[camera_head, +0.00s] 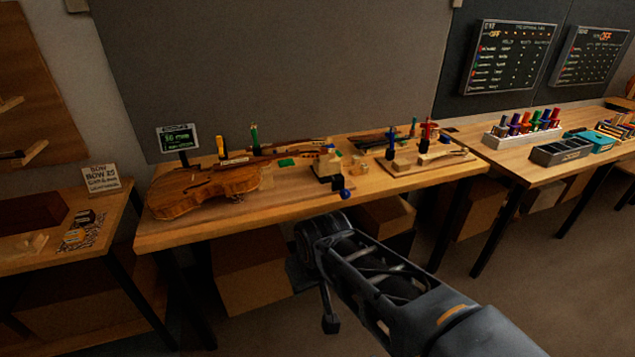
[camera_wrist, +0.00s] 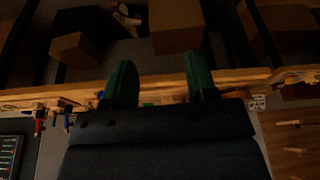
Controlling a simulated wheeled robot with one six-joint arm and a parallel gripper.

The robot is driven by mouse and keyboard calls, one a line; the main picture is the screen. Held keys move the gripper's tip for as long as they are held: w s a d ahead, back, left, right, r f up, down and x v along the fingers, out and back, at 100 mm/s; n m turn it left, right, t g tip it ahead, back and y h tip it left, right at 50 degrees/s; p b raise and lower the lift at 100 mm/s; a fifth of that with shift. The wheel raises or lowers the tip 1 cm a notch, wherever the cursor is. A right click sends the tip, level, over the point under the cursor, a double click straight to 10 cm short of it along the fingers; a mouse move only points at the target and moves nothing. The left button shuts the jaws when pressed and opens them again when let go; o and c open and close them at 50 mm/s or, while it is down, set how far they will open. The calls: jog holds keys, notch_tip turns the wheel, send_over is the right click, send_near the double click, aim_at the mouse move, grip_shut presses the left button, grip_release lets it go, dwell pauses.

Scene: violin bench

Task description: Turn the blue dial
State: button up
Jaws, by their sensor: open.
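A small round dark blue knob (camera_head: 345,193), which looks like the blue dial, is at the front edge of the violin bench (camera_head: 215,228) in the head view. It sits below a pale wooden block with a dark base. My gripper (camera_wrist: 160,62) shows two green fingers spread apart in the wrist view, with nothing between them. In the head view my arm comes in from the lower right, in front of the bench and below the knob; the fingers cannot be made out clearly there.
A violin (camera_head: 205,188) lies on the bench's left. A small green-text display (camera_head: 178,138) stands behind it. Small tools and a wooden board (camera_head: 400,188) fill the right side. Another table holds a grey tray (camera_head: 560,152). Cardboard boxes (camera_head: 250,272) stand under the bench.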

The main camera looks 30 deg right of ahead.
jog(key=w+d+f+t+h+b, duration=0.1)
jog(key=w+d+f, duration=0.3)
jog(key=d+f, duration=0.45)
jog(key=w+d+f+t+h+b, duration=0.15)
jog(key=w+d+f, duration=0.35)
jog(key=d, duration=0.6)
jog(key=w+d+f+t+h+b, duration=0.1)
jog(key=w+d+f+h, duration=0.15)
jog(key=d+f, duration=0.6)
jog(key=n+t+y, duration=0.2)
jog(key=n+t, duration=0.4)
jog(key=t, duration=0.5)
send_near(346, 196)
jog(key=w, duration=0.4)
jog(key=w+d+p, duration=0.1)
jog(key=w, duration=0.2)
jog(key=w+d+p, duration=0.1)
jog(key=w, duration=0.3)
jog(key=shift+w, duration=0.3)
